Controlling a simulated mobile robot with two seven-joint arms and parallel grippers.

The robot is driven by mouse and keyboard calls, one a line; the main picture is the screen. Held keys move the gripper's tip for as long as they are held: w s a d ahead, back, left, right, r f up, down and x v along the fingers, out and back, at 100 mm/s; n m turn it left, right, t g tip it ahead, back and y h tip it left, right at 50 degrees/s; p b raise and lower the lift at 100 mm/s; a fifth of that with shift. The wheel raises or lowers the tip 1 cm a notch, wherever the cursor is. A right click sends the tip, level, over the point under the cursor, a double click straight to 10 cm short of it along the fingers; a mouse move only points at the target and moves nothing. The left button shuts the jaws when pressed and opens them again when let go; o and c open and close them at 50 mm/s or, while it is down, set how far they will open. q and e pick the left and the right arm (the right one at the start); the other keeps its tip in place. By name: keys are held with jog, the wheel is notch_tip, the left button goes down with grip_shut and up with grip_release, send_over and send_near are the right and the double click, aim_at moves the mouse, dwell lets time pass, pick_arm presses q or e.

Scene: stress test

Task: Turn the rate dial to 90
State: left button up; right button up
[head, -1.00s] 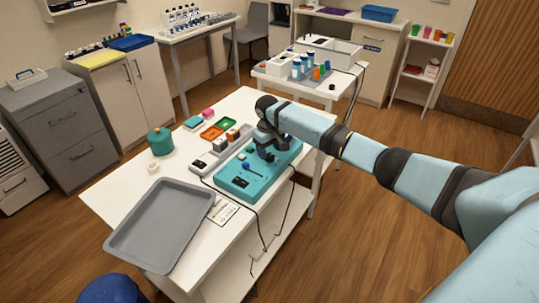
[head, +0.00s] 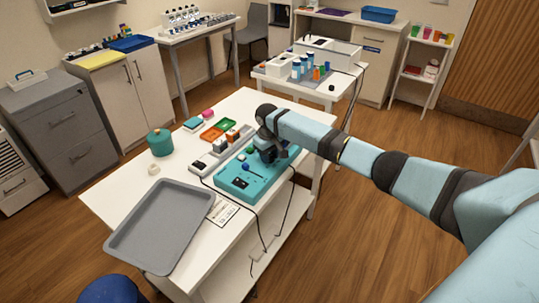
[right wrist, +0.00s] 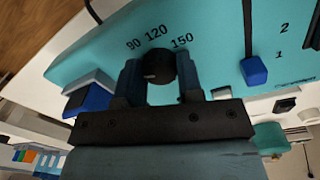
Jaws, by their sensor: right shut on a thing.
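The rate dial (right wrist: 158,66) is a round black knob on the teal panel (right wrist: 215,35), which also shows in the head view (head: 233,183). The printed numbers 90, 120 and 150 arc around the dial in the right wrist view. My right gripper (right wrist: 159,78) is shut on the dial, with one finger on each side. I cannot tell clearly where its pointer stands. In the head view my right gripper (head: 267,154) is over the far part of the panel and hides the dial. My left gripper is not in view.
A blue-tipped lever (right wrist: 253,70) beside the numbers 1 and 2, and a blue part in a wedge housing (right wrist: 88,98), flank the dial. A grey tray (head: 160,225) and a teal jar (head: 160,142) stand on the white table. Cables hang from the table's right side.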

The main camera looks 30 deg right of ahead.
jog(key=shift+r+m+p, duration=0.35)
jog(key=shift+m+p, duration=0.65)
jog(key=shift+p, duration=0.8)
jog(key=shift+a+m+p, duration=0.1)
jog(key=shift+m+p, duration=0.3)
jog(key=shift+p, duration=0.15)
jog(key=m+p, duration=0.4)
jog(key=shift+f+p, duration=0.2)
jog(key=shift+p, duration=0.2)
jog(key=shift+m+p, duration=0.35)
jog(key=shift+m, duration=0.35)
jog(key=shift+f, duration=0.1)
jog(key=shift+w+m, duration=0.1)
jog(key=shift+m, duration=0.2)
jog(key=o, duration=0.9)
